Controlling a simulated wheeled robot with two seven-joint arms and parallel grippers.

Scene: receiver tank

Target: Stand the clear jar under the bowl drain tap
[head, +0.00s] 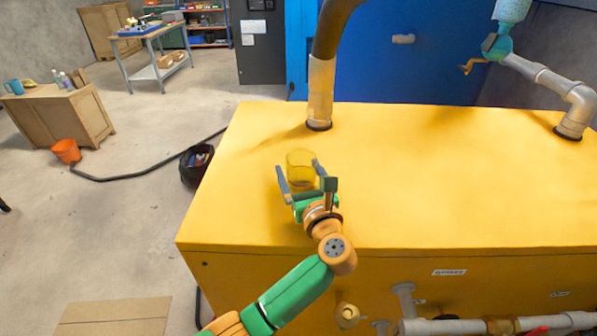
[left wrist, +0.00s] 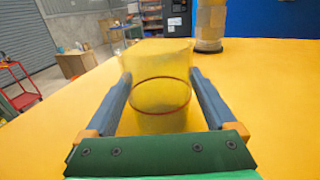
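The clear jar (head: 301,168) stands upright on the yellow tank top, near its left end. It looks yellow because the tank shows through it. My left gripper (head: 302,172) is open at the jar's near side, one finger on each side. The left wrist view shows the jar (left wrist: 160,92) between the spread fingers, with a dark red ring around it; I cannot tell whether either finger touches it. My right gripper is not in view.
The yellow tank top (head: 420,180) is broad and clear right of the jar. A vertical pipe (head: 320,92) rises behind the jar. A grey elbow pipe (head: 574,105) stands at the right, near the tap. Pipes and valves run along the tank's front.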

